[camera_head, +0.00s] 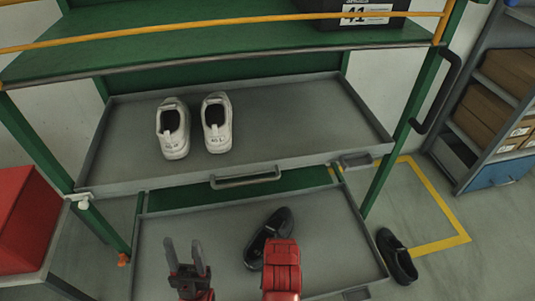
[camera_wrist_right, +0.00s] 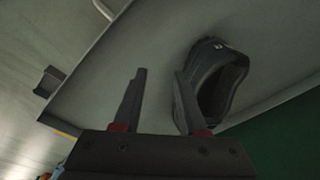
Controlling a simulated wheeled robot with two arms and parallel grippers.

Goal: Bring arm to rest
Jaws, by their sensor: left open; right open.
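My left gripper (camera_head: 185,254) is open and empty above the left part of the lower tray (camera_head: 165,235) in the head view. My right arm's red link (camera_head: 282,262) reaches over the same tray and hides its own fingers there. In the right wrist view my right gripper (camera_wrist_right: 160,73) is open, with nothing between its fingers. A black shoe (camera_head: 258,240) lies on the lower tray beside the right arm, partly hidden by it. It also shows in the wrist view (camera_wrist_right: 222,60), just outside one finger; I cannot tell whether they touch.
A pair of white shoes (camera_head: 217,125) stands on the upper tray (camera_head: 290,130). Another black shoe (camera_head: 397,258) is on the floor right of the lower tray. A green rack post (camera_head: 402,135) and a red box (camera_head: 25,218) flank the trays. Shelves with boxes (camera_head: 485,118) stand right.

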